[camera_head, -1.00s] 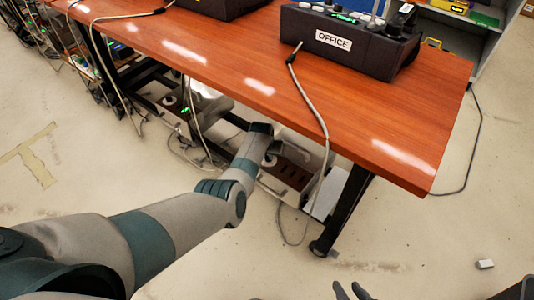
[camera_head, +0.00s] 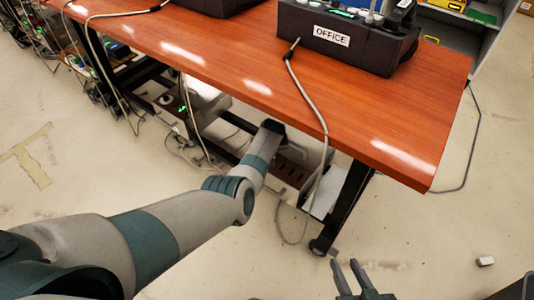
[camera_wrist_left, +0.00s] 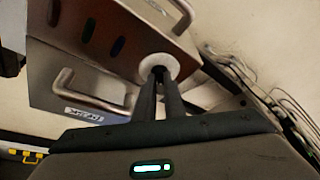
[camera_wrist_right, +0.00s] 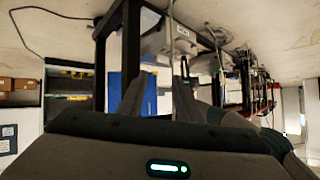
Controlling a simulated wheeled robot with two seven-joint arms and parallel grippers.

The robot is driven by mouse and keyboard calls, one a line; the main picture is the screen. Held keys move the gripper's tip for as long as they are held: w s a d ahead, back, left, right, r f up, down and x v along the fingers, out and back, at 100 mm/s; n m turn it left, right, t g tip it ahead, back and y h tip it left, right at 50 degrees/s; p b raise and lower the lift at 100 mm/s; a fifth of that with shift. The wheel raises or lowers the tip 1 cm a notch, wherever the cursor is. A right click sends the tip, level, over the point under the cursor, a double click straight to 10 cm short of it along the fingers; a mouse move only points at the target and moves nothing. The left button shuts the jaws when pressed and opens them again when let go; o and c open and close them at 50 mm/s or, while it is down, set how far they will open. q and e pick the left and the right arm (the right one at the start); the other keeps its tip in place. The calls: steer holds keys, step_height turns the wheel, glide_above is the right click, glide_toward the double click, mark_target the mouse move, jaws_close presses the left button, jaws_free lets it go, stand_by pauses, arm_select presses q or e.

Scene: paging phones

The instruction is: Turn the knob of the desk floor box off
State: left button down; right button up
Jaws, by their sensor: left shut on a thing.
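The desk floor box (camera_wrist_left: 70,78) is a grey metal box with dark slots, bar handles and a small label that I cannot read clearly. Its round white knob (camera_wrist_left: 160,62) shows in the left wrist view, and my left gripper (camera_wrist_left: 158,76) is shut on it. In the head view the box (camera_head: 291,173) is under the table, partly behind my left arm, which hides the knob and the gripper's fingers. I cannot tell the knob's setting. My right gripper (camera_head: 350,272) is open and empty at the bottom of the head view; its spread fingers show in the right wrist view (camera_wrist_right: 158,95).
The wooden table (camera_head: 260,88) stands over the box, with a black leg (camera_head: 343,210) to the right. A cable (camera_head: 318,110) hangs over its front edge from the black OFFICE unit (camera_head: 335,38). Other cables lie on the floor at left. The floor in front is mostly clear.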

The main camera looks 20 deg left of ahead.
arm_select(q)
steer(key=c, duration=1.8)
jaws_free()
steer(key=shift+c, duration=0.2)
steer(key=shift+r, duration=0.15)
arm_select(e)
steer(key=shift+s, duration=0.1)
